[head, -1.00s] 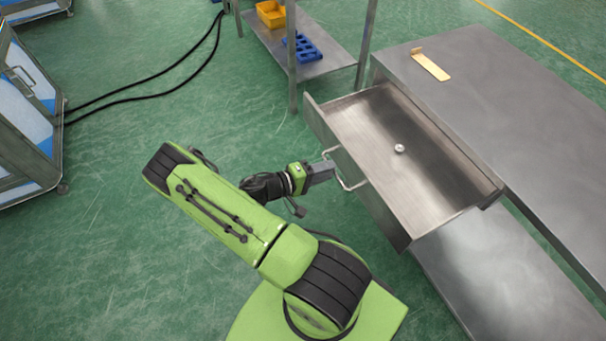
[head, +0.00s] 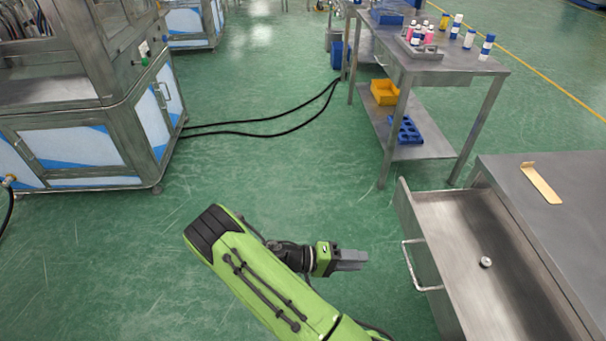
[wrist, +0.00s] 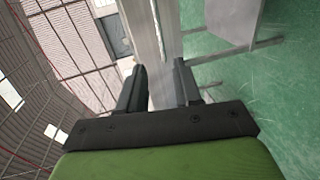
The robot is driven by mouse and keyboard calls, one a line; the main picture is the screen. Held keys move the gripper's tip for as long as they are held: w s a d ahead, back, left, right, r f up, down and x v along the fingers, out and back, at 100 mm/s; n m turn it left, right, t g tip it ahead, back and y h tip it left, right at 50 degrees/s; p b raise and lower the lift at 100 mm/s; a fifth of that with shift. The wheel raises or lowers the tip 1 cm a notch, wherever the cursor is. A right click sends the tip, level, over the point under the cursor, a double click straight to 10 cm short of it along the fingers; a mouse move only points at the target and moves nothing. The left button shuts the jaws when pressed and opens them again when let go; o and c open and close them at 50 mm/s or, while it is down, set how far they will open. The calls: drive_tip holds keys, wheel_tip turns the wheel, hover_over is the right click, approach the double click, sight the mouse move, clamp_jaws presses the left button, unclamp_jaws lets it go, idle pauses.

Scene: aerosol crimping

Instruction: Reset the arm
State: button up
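My gripper (head: 350,260) is at the end of my green arm, in the lower middle of the head view. It points right, toward the drawer handle (head: 408,268), with a gap of floor between them. In the wrist view its two dark fingers (wrist: 160,88) are spread apart with nothing held between them. The metal drawer (head: 462,225) is pulled open from the table at the right. A small round pale piece (head: 486,262) lies inside it.
The metal table (head: 585,215) bears a flat tan piece (head: 541,183). Behind stands another table with bottles (head: 416,35), a yellow bin (head: 384,93) and a blue rack (head: 404,130) on its lower shelf. A cabinet machine (head: 75,150) stands left.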

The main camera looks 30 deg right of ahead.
drive_tip(key=a+r+t+y+p, duration=0.1)
drive_tip(key=a+r+t+y, duration=0.1)
drive_tip(key=a+r+y, duration=0.3)
drive_tip(key=a+r+t+y+p, duration=0.1)
drive_tip(key=r+y, duration=0.1)
drive_tip(key=r, duration=0.5)
drive_tip(key=a+r+t+y, duration=0.2)
drive_tip(key=a+r+y, duration=0.2)
drive_tip(key=r, duration=0.2)
drive_tip(key=s+a+r+n+t+y, duration=0.1)
drive_tip(key=s+a+r+n+t, duration=0.1)
drive_tip(key=r, duration=0.4)
drive_tip(key=s+a+r+n+t+y+p, duration=0.1)
drive_tip(key=s+a+r+n+t+y, duration=0.1)
drive_tip(key=s+a+r+t, duration=0.2)
drive_tip(key=s+r, duration=0.2)
drive_tip(key=s, duration=0.1)
drive_tip(key=shift+s+a+n+t+p, duration=0.2)
drive_tip(key=shift+a+n+t+p, duration=0.1)
